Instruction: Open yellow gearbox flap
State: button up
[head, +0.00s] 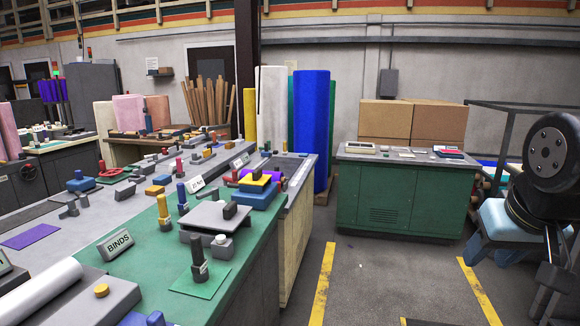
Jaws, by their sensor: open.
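A blue box-like unit (257,195) with a flat yellow piece (257,179) on top stands on the left bench, near its right end. The yellow piece may be the gearbox flap, but I cannot tell for sure at this size. It looks flat, with a small dark part on it. A dark round joint and links of my own arm show at the far right, well away from the bench. The fingers of my gripper do not show.
The green-topped bench (150,262) holds several blocks, knobs and a "BINDS" sign (115,245). A green cabinet (372,200) with cardboard boxes (385,121) stands at the back. A blue roll (311,130) stands between. Yellow-lined floor (390,275) is open in the middle.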

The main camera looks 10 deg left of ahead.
aim_at(256, 179)
jog(key=u, duration=0.25)
jog(key=i, duration=0.85)
jog(key=u, duration=0.8)
